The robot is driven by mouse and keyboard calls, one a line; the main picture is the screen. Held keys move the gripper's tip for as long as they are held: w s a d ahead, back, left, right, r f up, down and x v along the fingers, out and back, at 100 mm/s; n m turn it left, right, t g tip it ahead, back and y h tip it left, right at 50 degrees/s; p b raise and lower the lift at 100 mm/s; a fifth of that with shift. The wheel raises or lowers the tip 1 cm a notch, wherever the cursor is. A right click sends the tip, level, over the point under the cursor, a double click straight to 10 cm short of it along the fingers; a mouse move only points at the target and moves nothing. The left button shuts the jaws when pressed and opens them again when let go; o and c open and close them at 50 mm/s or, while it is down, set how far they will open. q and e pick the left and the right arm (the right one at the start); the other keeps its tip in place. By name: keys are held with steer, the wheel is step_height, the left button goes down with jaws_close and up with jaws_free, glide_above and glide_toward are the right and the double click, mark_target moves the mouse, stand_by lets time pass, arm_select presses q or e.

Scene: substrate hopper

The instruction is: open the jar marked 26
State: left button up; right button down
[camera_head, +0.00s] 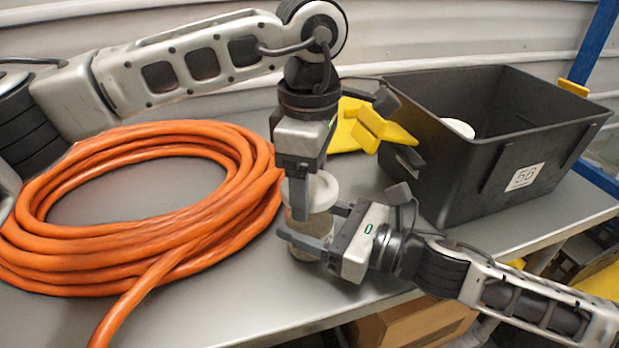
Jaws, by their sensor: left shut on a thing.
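A jar (306,243) with a pale, wide lid (322,190) stands upright on the grey table right of the orange hose. No number shows on the side I see. My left gripper (302,198) comes down from above and is shut on the lid, its fingers at the lid's edge. My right gripper (318,232) comes in from the right, with its fingers on either side of the jar's body just under the lid. It looks shut on the jar. The fingers hide much of the body, and the lid looks seated on the jar.
A coiled orange hose (150,250) fills the left of the table (240,318). A black crate (470,165) labelled 56 or 58 stands at the right, a white round thing (458,128) inside. A yellow object (365,127) lies behind the jar. The table's front edge is close.

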arm_select(q)
steer(key=n, duration=1.5)
steer(key=shift+n, duration=0.4)
steer(key=n, duration=0.7)
steer(key=shift+r+n, duration=0.1)
steer(key=shift+n, duration=0.2)
steer(key=n, duration=0.5)
steer(key=shift+r, duration=0.2)
steer(key=shift+r, duration=0.9)
